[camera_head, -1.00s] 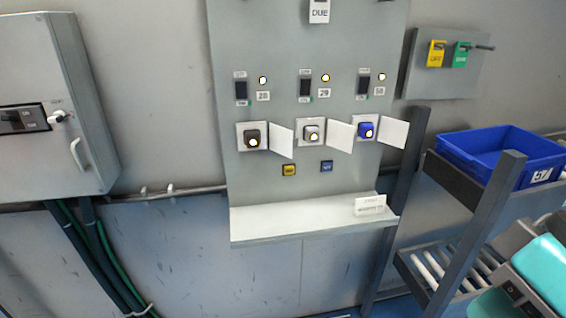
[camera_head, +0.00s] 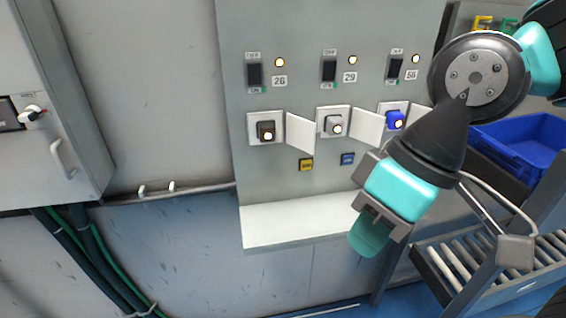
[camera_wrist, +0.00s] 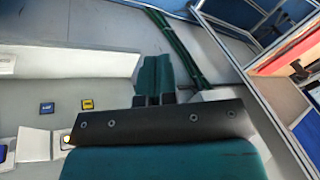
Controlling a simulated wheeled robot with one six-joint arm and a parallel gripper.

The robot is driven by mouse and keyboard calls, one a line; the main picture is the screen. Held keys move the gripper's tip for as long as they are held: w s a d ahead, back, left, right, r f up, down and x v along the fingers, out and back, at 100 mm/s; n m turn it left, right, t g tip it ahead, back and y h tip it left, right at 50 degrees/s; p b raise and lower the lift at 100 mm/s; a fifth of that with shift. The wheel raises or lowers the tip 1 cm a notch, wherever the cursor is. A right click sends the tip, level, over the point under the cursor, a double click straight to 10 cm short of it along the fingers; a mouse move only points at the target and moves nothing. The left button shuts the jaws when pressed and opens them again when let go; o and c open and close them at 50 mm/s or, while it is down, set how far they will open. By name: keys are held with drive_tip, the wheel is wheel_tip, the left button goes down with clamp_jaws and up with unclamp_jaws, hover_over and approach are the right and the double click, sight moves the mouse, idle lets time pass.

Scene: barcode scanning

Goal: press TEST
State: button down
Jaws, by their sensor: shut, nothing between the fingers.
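A grey wall panel carries a small yellow button (camera_head: 306,164) and a small blue button (camera_head: 347,159), side by side below a row of three square switches. Their lettering is too small to read in the head view. The wrist view also shows the yellow button (camera_wrist: 88,104) and the blue button (camera_wrist: 47,107), left of my gripper. My gripper (camera_head: 369,240) hangs in front of the panel's lower right, lower than the buttons and to their right, apart from them. Its green fingers (camera_wrist: 153,72) are together and empty.
Three square switches, black (camera_head: 266,131), grey (camera_head: 333,124) and blue (camera_head: 394,120), have white flaps swung open beside them. A white shelf (camera_head: 285,222) juts out below the buttons. A blue crate (camera_head: 520,140) and roller rack (camera_head: 455,262) stand right.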

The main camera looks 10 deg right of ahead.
sight(306, 165)
drive_tip(key=w+a+f+m+t+y+p, duration=0.1)
drive_tip(key=w+a+f+m+y+p, duration=0.2)
drive_tip(key=w, duration=0.5)
drive_tip(key=w+a+f+m+t+y+p, duration=0.1)
drive_tip(key=w+a+f+m+y+p, duration=0.2)
drive_tip(key=w, duration=0.6)
drive_tip(key=w+d+f+m+t+h+p, duration=0.1)
drive_tip(key=w+d+f+m+t+p, duration=0.1)
drive_tip(key=w+d+f+m+t, duration=0.2)
drive_tip(key=w+d+f+m+t+p, duration=0.2)
drive_tip(key=d+f+m, duration=0.4)
drive_tip(key=m, duration=0.4)
drive_tip(key=shift+w+d+f+m+t+h, duration=0.35)
drive_tip(key=shift+w+f+t, duration=0.3)
drive_tip(key=shift+w+t, duration=0.3)
drive_tip(key=w+p, duration=0.1)
drive_tip(key=w, duration=0.7)
drive_tip(key=shift+w+p, duration=0.3)
drive_tip(key=shift+w, duration=0.05)
